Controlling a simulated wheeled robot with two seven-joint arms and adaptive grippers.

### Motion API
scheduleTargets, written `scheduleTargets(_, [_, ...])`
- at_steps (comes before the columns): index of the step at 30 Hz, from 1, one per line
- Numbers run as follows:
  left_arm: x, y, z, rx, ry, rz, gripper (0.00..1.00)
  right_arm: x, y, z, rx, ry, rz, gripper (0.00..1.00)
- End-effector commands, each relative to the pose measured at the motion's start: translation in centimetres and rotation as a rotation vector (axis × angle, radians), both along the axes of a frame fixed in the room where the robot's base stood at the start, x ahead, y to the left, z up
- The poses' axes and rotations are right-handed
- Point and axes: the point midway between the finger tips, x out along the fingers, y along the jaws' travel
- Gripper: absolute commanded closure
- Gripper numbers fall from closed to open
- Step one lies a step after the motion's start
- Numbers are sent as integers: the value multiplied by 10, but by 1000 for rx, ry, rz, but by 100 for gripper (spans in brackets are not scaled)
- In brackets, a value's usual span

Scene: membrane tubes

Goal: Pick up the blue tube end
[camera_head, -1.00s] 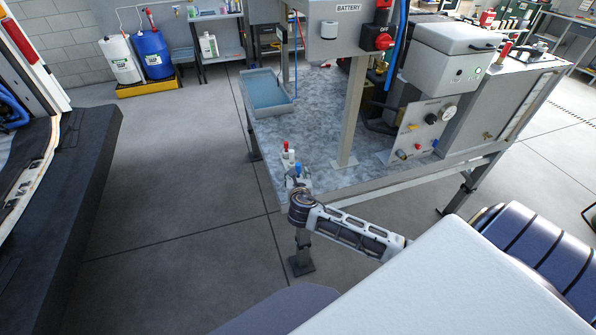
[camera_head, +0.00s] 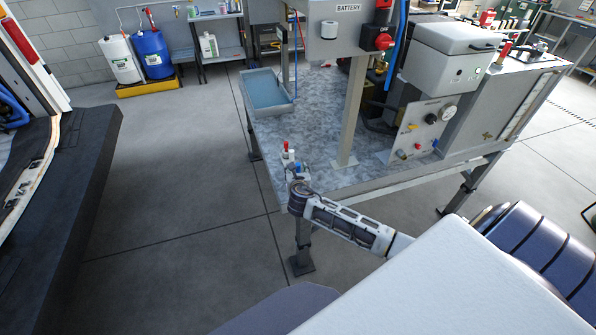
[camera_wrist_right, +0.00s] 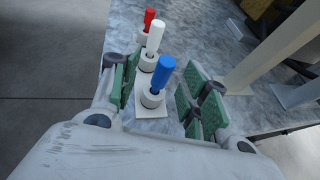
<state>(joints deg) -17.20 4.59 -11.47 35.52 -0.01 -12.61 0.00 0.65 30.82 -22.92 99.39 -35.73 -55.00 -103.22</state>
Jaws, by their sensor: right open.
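The blue tube end (camera_wrist_right: 163,73) stands upright, slightly tilted in view, in a white round holder (camera_wrist_right: 152,98) on the bench. In the right wrist view my open right gripper (camera_wrist_right: 160,100) has its green-padded fingers on either side of it, with visible gaps. A white tube end (camera_wrist_right: 155,36) and a red-topped one (camera_wrist_right: 149,17) stand in a row behind it. In the head view the right gripper (camera_head: 297,176) is small at the bench's near corner, beside the blue (camera_head: 296,168), white (camera_head: 291,154) and red (camera_head: 286,145) tube ends. My left gripper is not in view.
The speckled bench top (camera_head: 315,130) has a metal post (camera_head: 353,110) and a valve panel (camera_head: 422,132) to the right. A blue-grey tray (camera_head: 267,92) sits at the back left. The bench top between the tubes and tray is clear.

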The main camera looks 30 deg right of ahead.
Motion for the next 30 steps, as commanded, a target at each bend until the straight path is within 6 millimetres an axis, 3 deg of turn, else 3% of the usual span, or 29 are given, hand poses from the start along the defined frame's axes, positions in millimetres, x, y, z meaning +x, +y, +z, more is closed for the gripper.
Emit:
scheduleTargets(21, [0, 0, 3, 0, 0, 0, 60, 32, -26, -22, 0, 0, -2, 54])
scheduleTargets(30, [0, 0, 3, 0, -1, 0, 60, 37, -29, -24, 0, 0, 0, 54])
